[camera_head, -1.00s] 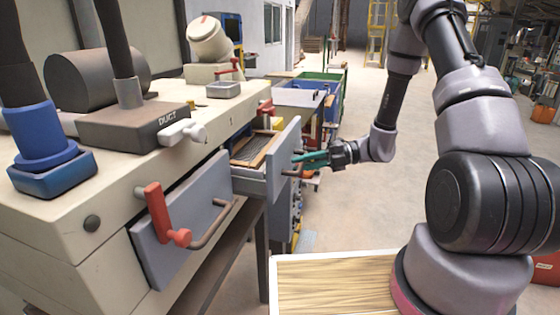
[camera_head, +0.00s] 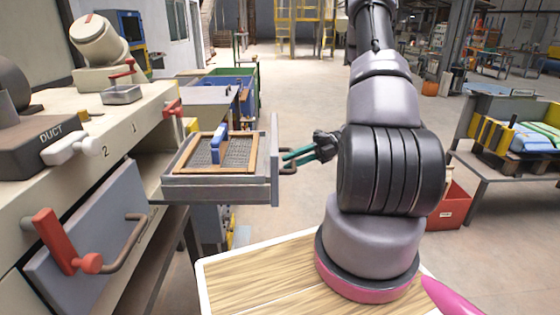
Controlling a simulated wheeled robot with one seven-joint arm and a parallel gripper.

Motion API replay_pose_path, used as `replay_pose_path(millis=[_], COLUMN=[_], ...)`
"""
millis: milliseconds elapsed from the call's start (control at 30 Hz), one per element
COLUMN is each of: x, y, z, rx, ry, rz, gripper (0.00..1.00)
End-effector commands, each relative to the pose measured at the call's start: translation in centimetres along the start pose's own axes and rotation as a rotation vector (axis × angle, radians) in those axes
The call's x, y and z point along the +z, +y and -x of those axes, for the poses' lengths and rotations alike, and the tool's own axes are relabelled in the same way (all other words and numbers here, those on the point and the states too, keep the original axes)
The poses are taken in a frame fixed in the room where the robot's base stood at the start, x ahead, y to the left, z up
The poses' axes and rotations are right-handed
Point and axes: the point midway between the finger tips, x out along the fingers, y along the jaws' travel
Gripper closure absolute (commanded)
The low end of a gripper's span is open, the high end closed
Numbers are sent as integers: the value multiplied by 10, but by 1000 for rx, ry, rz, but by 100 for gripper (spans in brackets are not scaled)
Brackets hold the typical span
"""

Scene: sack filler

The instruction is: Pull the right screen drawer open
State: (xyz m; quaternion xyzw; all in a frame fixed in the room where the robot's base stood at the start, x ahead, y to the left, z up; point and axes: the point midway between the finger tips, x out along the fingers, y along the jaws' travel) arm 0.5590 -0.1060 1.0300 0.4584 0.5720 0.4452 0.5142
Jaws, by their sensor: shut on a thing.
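The right screen drawer (camera_head: 222,191) stands pulled well out of the cream machine, its grey front panel (camera_head: 274,160) facing right. A wood-framed mesh screen (camera_head: 194,165) with a blue handle (camera_head: 218,131) lies in it. My gripper (camera_head: 296,156), with green fingers, is at the brown bar handle (camera_head: 287,163) on that panel and is shut on it. The fingertips are small and partly hidden at the handle. The other drawer (camera_head: 95,240), nearer me, is in the machine, with a brown bar handle (camera_head: 128,242) and a red lever (camera_head: 55,240) by its front.
The cream machine (camera_head: 120,125) fills the left. Blue and green bins (camera_head: 232,85) stand behind the drawer. A bench with sacks (camera_head: 520,140) and a red box (camera_head: 452,205) are at the right. Open floor (camera_head: 300,90) lies beyond my arm.

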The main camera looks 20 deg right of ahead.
Motion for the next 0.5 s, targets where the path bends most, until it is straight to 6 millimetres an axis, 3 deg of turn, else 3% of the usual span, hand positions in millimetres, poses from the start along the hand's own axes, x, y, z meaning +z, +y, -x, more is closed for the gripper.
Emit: replay_pose_path(millis=[467, 500], x=[-1, -1], y=[-1, -1], z=[5, 5], rx=[-1, -1], ry=[-1, -1], rz=[0, 0], gripper=[100, 65])
